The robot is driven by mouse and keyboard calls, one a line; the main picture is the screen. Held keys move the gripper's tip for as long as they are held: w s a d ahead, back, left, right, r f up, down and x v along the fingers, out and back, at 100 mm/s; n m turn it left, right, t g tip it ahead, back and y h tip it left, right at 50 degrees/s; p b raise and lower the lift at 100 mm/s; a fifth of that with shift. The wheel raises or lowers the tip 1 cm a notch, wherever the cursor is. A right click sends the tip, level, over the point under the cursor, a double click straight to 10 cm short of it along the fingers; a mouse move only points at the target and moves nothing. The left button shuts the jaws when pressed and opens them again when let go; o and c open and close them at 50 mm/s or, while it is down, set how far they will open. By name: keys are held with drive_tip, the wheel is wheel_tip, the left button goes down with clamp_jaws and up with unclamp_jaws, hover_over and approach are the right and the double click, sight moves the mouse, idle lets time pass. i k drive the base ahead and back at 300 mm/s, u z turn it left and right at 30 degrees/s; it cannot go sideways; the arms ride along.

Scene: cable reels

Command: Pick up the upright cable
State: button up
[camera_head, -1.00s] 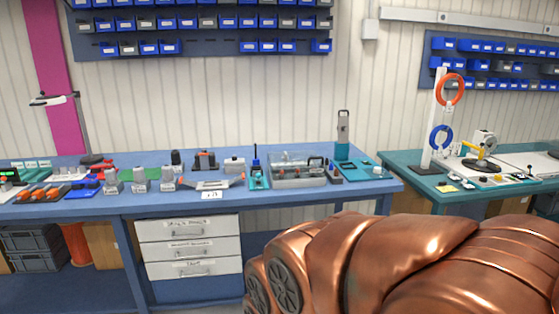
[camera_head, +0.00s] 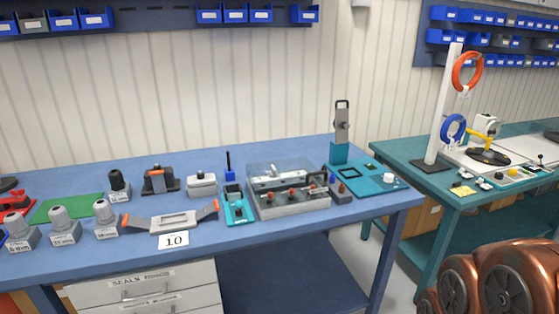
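An orange cable coil (camera_head: 457,74) hangs near the top of a white post on the right-hand bench. A blue cable coil (camera_head: 444,130) hangs lower on the same white post (camera_head: 447,100). Both coils hang upright, each with a small white tag below it. I cannot tell which one the task means by the upright cable. My gripper is not in view. Only copper-coloured parts of my arm show at the lower right, apart from the coils in the picture.
The green bench (camera_head: 400,153) also holds a yellow-handled device on a black disc (camera_head: 487,156). The blue bench (camera_head: 90,262) carries grey connectors, a clear-lidded case (camera_head: 290,205) and a teal stand (camera_head: 339,152). Blue bins hang on the walls.

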sight(229, 174)
drive_tip(key=u, duration=0.05)
drive_tip(key=i, duration=1.25)
drive_tip(key=u, duration=1.25)
drive_tip(key=i, duration=0.65)
drive_tip(key=u, duration=0.65)
